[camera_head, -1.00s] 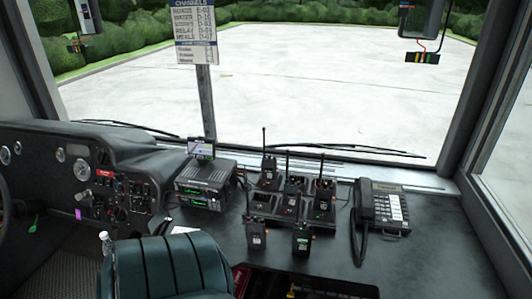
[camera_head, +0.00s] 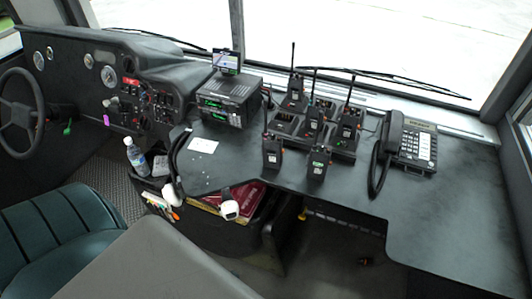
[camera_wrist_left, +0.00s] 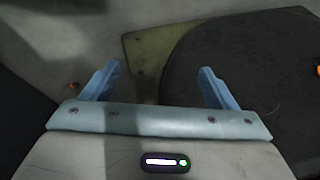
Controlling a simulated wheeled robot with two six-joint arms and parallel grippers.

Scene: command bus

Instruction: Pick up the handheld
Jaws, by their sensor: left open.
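Several black handheld radios with antennas are in the head view, and I cannot tell which one the task means. Two stand upright at the front: a left one (camera_head: 272,153) and a right one (camera_head: 318,163) with a green-lit face. Others stand in a black charger (camera_head: 285,127) just behind: a back one (camera_head: 295,92), a middle one (camera_head: 314,119) and a right one (camera_head: 350,122). My left gripper (camera_wrist_left: 157,69) shows in the left wrist view, its two blue fingers wide apart with nothing between them. No radio shows in that view. My right gripper is not in view.
A desk phone (camera_head: 414,146) stands right of the radios, a stacked radio unit (camera_head: 229,97) left. The black counter (camera_head: 440,215) is clear at the front right. A bottle (camera_head: 136,157), steering wheel (camera_head: 18,110) and green seat (camera_head: 50,240) are at left.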

